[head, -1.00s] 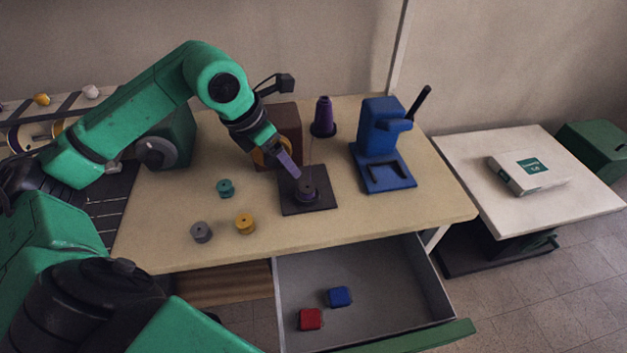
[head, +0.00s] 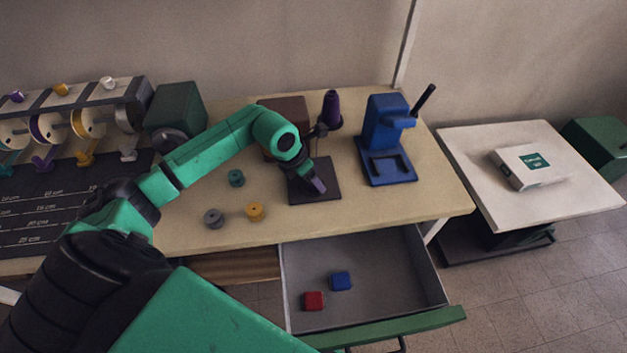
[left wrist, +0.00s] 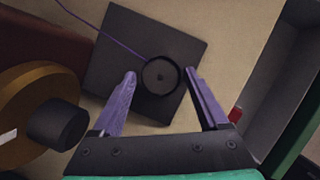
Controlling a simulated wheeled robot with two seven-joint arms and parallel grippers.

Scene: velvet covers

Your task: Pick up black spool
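The black spool (left wrist: 160,76) is round and dark, standing on a dark square plate (left wrist: 120,62) in the left wrist view. A purple thread (left wrist: 105,34) runs from it to the upper left. My left gripper (left wrist: 160,74) is open, with one purple finger on each side of the spool. The right fingertip is very close to its rim; I cannot tell whether it touches. In the head view my left gripper (head: 318,186) is low over the plate (head: 330,175) and largely hides the spool. My right gripper is not in view.
Grey (head: 214,218), yellow (head: 255,211) and teal (head: 236,178) spools stand left of the plate. A purple cone (head: 331,108) and brown box (head: 283,112) are behind; a blue press (head: 388,130) is right. The open drawer (head: 400,285) holds red and blue blocks.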

